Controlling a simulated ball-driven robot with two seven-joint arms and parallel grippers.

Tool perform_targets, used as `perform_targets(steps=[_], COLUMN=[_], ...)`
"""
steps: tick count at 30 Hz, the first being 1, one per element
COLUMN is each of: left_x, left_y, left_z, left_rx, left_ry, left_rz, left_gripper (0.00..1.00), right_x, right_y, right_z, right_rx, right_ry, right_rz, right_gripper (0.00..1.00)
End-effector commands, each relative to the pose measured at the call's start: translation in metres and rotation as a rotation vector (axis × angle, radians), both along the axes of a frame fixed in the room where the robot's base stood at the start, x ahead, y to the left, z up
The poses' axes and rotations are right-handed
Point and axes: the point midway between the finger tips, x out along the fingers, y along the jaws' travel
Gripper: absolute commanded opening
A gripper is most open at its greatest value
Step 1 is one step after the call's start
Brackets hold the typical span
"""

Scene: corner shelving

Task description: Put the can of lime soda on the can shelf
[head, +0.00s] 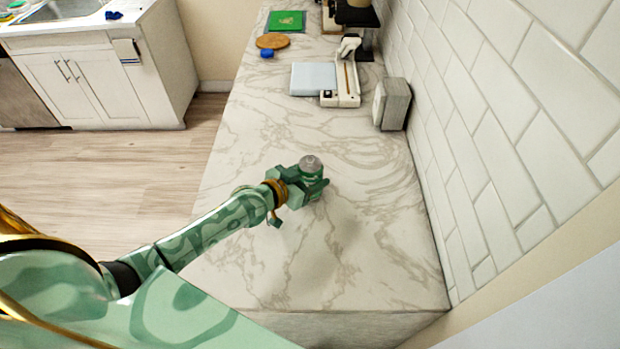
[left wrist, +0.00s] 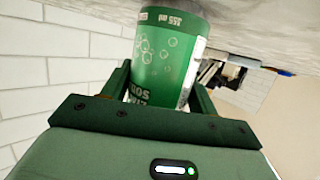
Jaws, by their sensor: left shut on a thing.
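My left gripper (head: 298,185) is shut on a green soda can (head: 312,167) with a silver top, over the marble counter in the head view. The can looks upright. In the left wrist view the can (left wrist: 168,55) sits between the two fingers of my left gripper (left wrist: 162,95). Its label shows white bubbles, "355 ml" and part of the word "soda"; the flavour name cannot be read. A shadow lies on the counter to the right of and below the gripper. No can shelf shows in either view. My right gripper is not in view.
The marble counter (head: 370,265) is clear around the can. Farther back are a grey box (head: 391,104), a white paper trimmer (head: 346,84), a brown round board (head: 272,41) and a green item (head: 286,21). A tiled wall (head: 500,110) bounds the right side.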

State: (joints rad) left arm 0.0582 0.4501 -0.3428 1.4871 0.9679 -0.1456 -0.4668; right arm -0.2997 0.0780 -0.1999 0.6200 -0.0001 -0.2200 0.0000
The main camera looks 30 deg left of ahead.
Motion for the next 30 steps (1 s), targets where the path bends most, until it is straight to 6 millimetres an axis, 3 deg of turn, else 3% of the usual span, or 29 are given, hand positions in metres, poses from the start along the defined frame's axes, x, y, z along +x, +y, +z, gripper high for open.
perform_targets(steps=[8, 14, 23, 30], left_x=[0.0, 0.001, -0.047, -0.095], left_y=[0.0, -0.001, -0.023, -0.046], left_z=[0.007, 0.036, 0.098, 0.116], left_rx=[-0.001, -0.002, -0.003, -0.003], left_ry=[-0.002, -0.006, -0.003, 0.0], left_rz=[0.0, 0.0, 0.001, 0.0], left_gripper=[0.2, 0.2, 0.2, 0.2], right_x=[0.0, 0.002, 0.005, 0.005], right_y=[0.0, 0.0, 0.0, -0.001], right_z=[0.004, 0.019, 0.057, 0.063], right_rx=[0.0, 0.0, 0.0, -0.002], right_ry=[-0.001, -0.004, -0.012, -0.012], right_rz=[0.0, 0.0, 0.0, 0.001], right_gripper=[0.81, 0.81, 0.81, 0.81])
